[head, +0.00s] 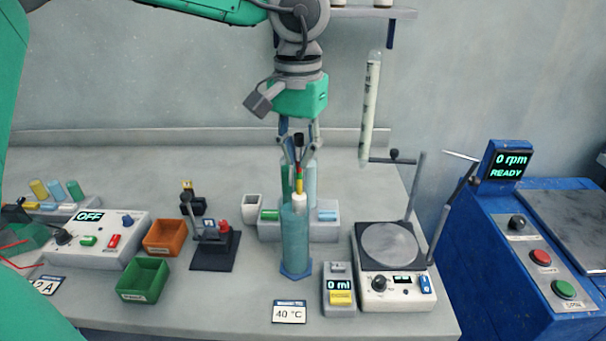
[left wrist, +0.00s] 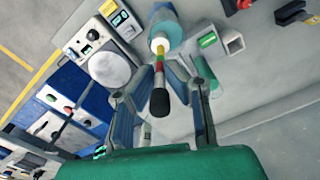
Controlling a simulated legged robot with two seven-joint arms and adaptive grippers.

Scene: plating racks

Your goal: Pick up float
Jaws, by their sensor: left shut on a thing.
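The float (head: 299,184) is a thin upright stem with a black top, red, green and yellow bands and a pale lower part. It stands at the mouth of a tall blue-teal cylinder (head: 295,242); how far it reaches inside is hidden. My left gripper (head: 298,168) points down above the cylinder, its fingertips closed on the banded stem. In the left wrist view the float (left wrist: 159,100) runs between the fingers of the left gripper (left wrist: 161,70), black end towards the camera, with the cylinder (left wrist: 163,32) beyond. My right gripper is not in view.
A rack with tubes (head: 325,231) stands close behind the cylinder. A hotplate (head: 392,292) with an upright rod is at right, beside a small 0 ml unit (head: 339,284). Green (head: 143,279) and orange (head: 165,237) bins lie left. A marked tube (head: 371,105) hangs upper right.

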